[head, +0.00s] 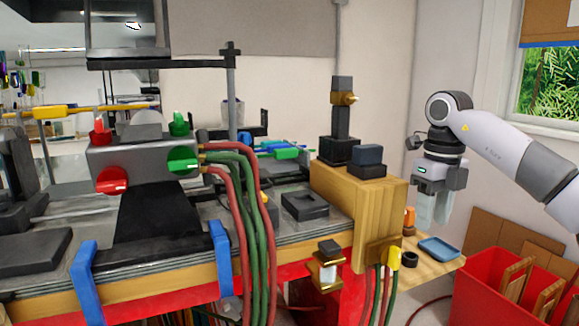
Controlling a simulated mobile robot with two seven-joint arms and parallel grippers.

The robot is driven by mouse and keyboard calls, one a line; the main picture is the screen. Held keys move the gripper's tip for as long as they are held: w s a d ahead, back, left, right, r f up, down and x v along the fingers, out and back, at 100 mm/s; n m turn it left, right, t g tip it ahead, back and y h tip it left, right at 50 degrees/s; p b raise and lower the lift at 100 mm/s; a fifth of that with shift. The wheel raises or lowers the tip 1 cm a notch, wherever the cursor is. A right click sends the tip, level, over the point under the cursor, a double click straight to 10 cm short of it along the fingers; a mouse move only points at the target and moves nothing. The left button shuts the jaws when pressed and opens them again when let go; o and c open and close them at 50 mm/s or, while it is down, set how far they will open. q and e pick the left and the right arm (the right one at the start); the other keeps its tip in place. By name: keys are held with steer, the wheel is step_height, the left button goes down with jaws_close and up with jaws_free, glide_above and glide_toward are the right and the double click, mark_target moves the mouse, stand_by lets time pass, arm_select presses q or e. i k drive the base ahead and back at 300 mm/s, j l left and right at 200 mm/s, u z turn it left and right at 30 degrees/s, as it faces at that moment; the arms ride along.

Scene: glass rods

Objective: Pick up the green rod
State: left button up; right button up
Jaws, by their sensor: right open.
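I cannot make out a green rod for certain. Several thin upright coloured rods (18,82), some greenish, stand small and unclear at the far left edge. A green piece (286,153) lies among blue pieces on the bench behind the torch hoses; I cannot tell whether it is a rod. My right gripper (434,222) hangs with its pale fingers pointing down, above the small wooden shelf (440,264) at the right end of the bench. It is open, and I see nothing between its fingers. My left gripper is not in view.
A grey torch (140,157) with red and green knobs stands on the bench, its red and green hoses (245,200) hanging over the front edge. A wooden block (355,210) stands left of my right gripper. A blue tray (439,249) lies on the shelf. Red bins (485,300) stand lower right.

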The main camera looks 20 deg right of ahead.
mark_target(283, 153)
steer(key=i+l+u, duration=0.1)
steer(key=l, duration=0.25)
steer(key=i+l+u, duration=0.1)
steer(key=l, duration=0.3)
steer(key=i+l+u, duration=0.1)
steer(key=l+u, duration=0.5)
steer(key=i+l, duration=0.05)
steer(key=l, duration=0.05)
